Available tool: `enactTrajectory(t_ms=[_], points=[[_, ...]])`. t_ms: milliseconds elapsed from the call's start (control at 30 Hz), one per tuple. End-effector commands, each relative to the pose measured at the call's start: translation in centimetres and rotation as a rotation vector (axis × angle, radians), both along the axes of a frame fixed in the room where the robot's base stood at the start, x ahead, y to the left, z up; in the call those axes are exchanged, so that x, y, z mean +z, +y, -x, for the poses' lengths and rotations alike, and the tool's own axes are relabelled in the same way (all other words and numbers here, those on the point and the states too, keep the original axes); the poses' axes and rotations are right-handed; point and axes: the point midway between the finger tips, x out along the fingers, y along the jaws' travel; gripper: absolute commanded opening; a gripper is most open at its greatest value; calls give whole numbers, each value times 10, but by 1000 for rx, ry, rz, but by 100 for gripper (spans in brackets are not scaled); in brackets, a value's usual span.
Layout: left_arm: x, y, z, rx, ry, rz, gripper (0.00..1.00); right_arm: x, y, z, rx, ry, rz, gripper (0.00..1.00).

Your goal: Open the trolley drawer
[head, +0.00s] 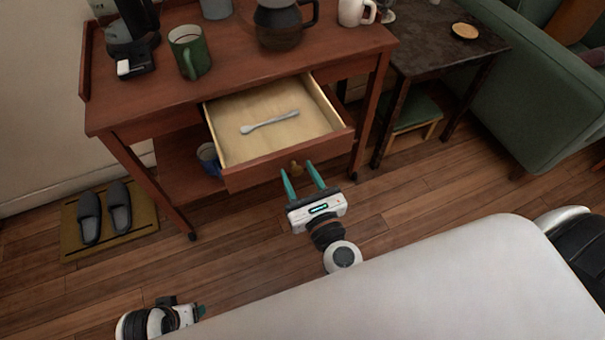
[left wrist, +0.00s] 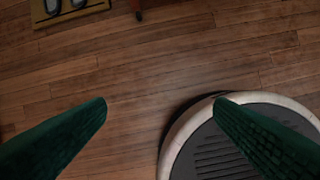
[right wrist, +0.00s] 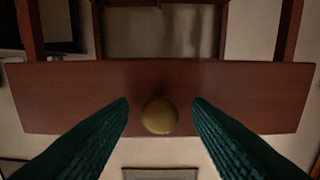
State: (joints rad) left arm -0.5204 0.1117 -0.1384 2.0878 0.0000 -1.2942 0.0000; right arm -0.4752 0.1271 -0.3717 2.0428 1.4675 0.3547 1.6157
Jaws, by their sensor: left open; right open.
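The trolley (head: 130,96) is reddish-brown wood. Its drawer (head: 247,177) stands pulled out, showing a pale interior with a grey spoon-like utensil (head: 270,122) lying inside. A round brass knob (head: 296,168) is on the drawer front; it also shows in the right wrist view (right wrist: 159,116). My right gripper (head: 302,166) is open at the drawer front, its fingers on either side of the knob with gaps on both sides. My left gripper (left wrist: 160,102) is open and empty above the floor; in the head view it is low at the left (head: 200,311).
On the trolley top are a green mug (head: 189,52), a coffee pot (head: 279,24), a white mug (head: 355,11) and a coffee machine (head: 130,30). Slippers (head: 104,212) lie on a mat at left. A dark side table (head: 425,40) and green sofa (head: 530,100) are right.

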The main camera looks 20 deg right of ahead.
Motion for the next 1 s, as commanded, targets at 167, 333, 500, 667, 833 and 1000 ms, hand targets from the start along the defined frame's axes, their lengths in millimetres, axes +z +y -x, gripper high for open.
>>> enactTrajectory(t_ms=[167, 333, 500, 667, 833, 1000], points=[[13, 2, 0, 0, -12, -2, 77, -3, 0, 15, 2, 2, 2, 45], [44, 3, 5, 4, -30, -1, 77, -5, -2, 48, 3, 4, 4, 45], [77, 4, 14, 6, -46, 1, 77, -4, -3, 84, 4, 5, 2, 45], [84, 5, 17, 7, -46, 1, 77, -3, -3, 108, 2, 3, 1, 45], [84, 5, 18, 8, -48, 1, 77, -1, -4, 119, 1, 1, 0, 45], [84, 5, 18, 8, -48, 1, 77, 0, -4, 120, 1, 0, -1, 45]])
